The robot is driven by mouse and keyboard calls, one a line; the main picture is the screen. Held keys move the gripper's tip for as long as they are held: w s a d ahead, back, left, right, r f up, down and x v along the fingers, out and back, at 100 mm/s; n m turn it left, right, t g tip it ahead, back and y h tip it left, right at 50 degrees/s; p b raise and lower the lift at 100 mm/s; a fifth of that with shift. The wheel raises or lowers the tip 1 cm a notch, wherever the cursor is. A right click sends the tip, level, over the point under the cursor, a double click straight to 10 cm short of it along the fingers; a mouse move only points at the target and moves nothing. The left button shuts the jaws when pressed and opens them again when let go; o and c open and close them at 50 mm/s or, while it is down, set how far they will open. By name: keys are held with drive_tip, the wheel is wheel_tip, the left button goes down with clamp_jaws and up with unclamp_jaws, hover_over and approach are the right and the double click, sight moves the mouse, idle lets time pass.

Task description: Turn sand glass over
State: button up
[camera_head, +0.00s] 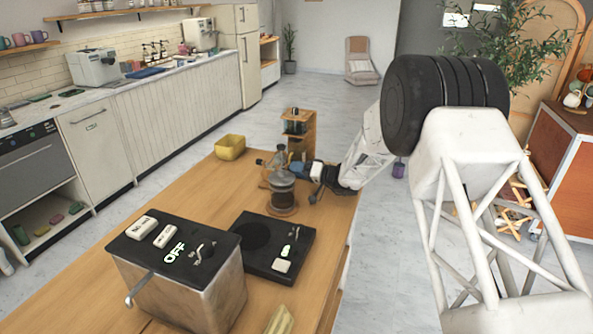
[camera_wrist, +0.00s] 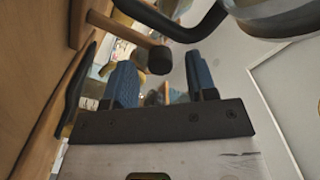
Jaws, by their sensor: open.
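My gripper (camera_head: 292,166) reaches in from the right over the wooden counter, just behind a glass coffee maker (camera_head: 282,186) on a round wooden base. In the wrist view its two blue fingers (camera_wrist: 160,72) are apart, with nothing clearly held between them. I cannot clearly make out the sand glass. Small dark and greenish items (camera_head: 295,127) stand on a little wooden shelf (camera_head: 302,148) beyond the gripper, and any of them is too small to name. Small blurred shapes also show between the fingers in the wrist view.
A wooden rod with a black end (camera_wrist: 158,60) and a black curved handle (camera_wrist: 185,30) are close to the fingers.

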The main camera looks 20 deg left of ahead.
drive_tip(key=shift+a, duration=0.35)
drive_tip(key=c, duration=0.9)
drive_tip(key=shift+m, duration=0.3)
drive_tip(key=m, duration=1.1)
drive_tip(key=shift+m, duration=0.3)
